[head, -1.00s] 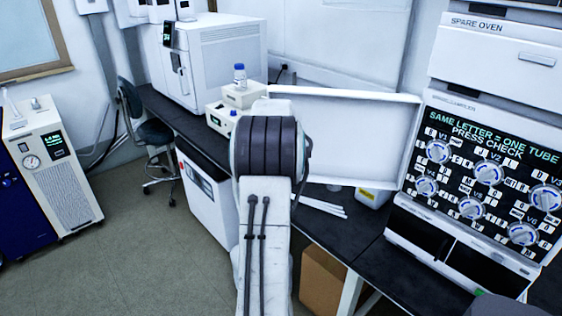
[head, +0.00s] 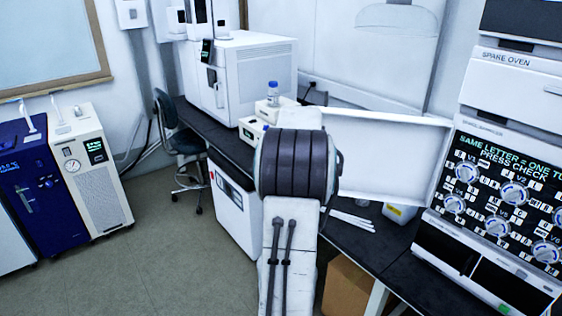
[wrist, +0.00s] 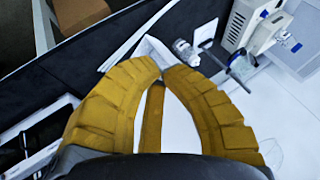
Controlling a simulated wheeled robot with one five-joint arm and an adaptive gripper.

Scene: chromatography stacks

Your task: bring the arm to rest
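My arm (head: 290,240) rises in the middle of the head view, a white link with two dark cables and a dark ribbed joint. It stands in front of the bench. My gripper is hidden in the head view. In the wrist view, my gripper (wrist: 163,69) has ribbed yellow fingers that curve inward until their tips come together. A narrow yellow part shows between them. I see nothing held in the fingers. A small clear, capped vial or bottle (wrist: 185,52) shows beyond the tips, apart from them as far as I can tell.
The dark bench (head: 385,252) carries a white instrument (head: 262,75), a blue-capped bottle (head: 272,93), white strips (head: 352,219) and a valve panel (head: 500,200). A cardboard box (head: 345,289) is under it. A stool (head: 187,142) and cabinets (head: 97,165) stand left. The floor (head: 170,250) between is clear.

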